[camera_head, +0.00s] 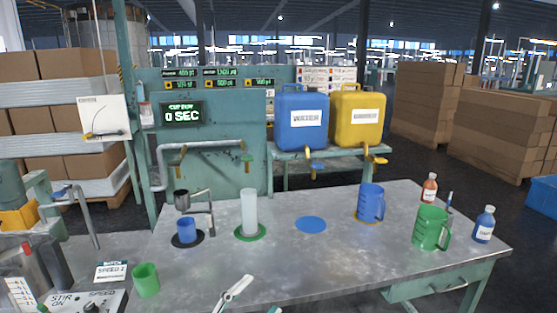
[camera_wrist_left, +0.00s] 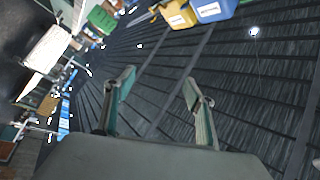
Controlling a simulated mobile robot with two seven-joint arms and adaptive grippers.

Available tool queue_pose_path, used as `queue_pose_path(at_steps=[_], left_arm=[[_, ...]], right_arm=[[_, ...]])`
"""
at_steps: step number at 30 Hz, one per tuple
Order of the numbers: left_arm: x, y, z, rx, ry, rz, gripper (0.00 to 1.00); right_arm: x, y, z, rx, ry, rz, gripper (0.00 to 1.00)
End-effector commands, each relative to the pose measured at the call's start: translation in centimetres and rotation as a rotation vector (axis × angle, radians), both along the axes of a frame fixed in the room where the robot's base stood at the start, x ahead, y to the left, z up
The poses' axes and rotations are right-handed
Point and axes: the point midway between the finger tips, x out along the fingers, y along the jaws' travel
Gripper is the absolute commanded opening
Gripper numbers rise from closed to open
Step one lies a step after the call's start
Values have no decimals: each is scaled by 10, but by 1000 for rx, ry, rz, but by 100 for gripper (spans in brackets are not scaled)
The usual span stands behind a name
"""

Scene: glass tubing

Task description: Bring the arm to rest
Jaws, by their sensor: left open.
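My left gripper (camera_head: 258,293) shows only in part at the bottom edge of the head view, over the front of the grey table (camera_head: 300,262). In the left wrist view its two fingers (camera_wrist_left: 159,86) stand apart with nothing between them, so it is open and empty. That view is tilted and looks toward the dark roof. My right gripper is in neither view.
On the table stand a blue beaker (camera_head: 187,230), a clear cylinder (camera_head: 249,212), a blue jug (camera_head: 371,203), a green jug (camera_head: 431,229), a green cup (camera_head: 146,280) and two bottles. A blue disc (camera_head: 311,224) is bare. Blue (camera_head: 301,122) and yellow (camera_head: 357,119) tanks stand behind.

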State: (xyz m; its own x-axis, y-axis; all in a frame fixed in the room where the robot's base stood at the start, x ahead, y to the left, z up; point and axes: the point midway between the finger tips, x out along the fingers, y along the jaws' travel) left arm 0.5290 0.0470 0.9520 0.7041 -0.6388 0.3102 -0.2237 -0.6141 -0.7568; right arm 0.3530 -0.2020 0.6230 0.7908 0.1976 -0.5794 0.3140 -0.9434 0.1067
Motion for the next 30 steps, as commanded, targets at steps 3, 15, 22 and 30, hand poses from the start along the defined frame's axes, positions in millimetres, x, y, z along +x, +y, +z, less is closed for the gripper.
queue_pose_path(at_steps=[3, 15, 22, 30], left_arm=[[-7, 37, -75, -85, 276, 128, 55], [-133, 139, -293, -273, 1033, 487, 55], [-175, 154, -327, -304, 1173, 553, 55], [-176, 155, -329, -302, 1177, 554, 55]], right_arm=[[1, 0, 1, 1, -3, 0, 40], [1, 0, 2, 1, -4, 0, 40], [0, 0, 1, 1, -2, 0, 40], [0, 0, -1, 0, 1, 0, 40]])
